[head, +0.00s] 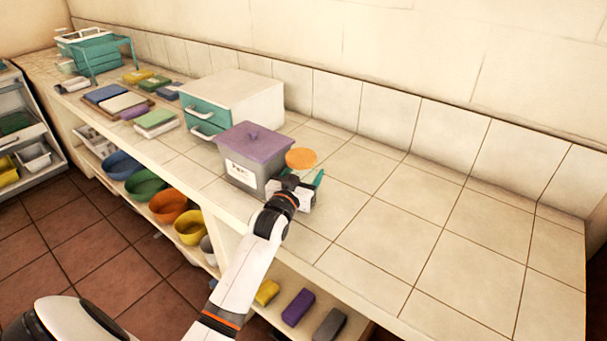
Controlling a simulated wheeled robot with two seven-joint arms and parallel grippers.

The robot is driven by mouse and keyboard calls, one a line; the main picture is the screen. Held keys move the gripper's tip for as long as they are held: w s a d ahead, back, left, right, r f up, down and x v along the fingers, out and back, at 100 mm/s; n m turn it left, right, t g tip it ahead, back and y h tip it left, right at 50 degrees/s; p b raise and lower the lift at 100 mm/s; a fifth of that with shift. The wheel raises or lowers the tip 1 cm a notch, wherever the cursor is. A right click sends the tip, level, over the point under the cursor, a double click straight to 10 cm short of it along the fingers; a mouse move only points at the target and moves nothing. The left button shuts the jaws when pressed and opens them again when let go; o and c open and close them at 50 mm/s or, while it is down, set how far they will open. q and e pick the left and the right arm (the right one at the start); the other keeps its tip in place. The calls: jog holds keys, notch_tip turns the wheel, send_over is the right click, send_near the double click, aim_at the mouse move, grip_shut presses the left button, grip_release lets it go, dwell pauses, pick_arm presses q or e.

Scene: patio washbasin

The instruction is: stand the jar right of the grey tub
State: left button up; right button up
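The grey tub (240,174) with a purple lid (255,141) and a white label stands on the tiled counter. The jar shows mainly as a round orange lid (301,158) just right of the tub, close to its right side. The jar's body is mostly hidden behind my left gripper (302,178). The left gripper is low at the front of the jar, with green finger parts showing near the jar's sides. Whether the fingers press on the jar is hidden. My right gripper is not in view.
A white drawer unit (235,100) with teal fronts stands behind the tub. Sponges, cloths and a teal rack (100,57) lie farther left. The tiled counter (430,215) to the right is clear. Coloured bowls (168,206) sit on the shelf below.

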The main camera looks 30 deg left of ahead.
pick_arm(q)
jog(key=o, duration=1.1)
jog(key=shift+f, duration=0.1)
jog(key=shift+s, duration=0.25)
jog(key=s, duration=0.3)
jog(key=s+d, duration=0.1)
jog(key=s, duration=0.3)
jog(key=s+d, duration=0.1)
jog(key=s, duration=0.3)
jog(key=shift+s+d+b, duration=0.1)
jog(key=shift+s+b, duration=0.1)
jog(key=shift+b, duration=0.2)
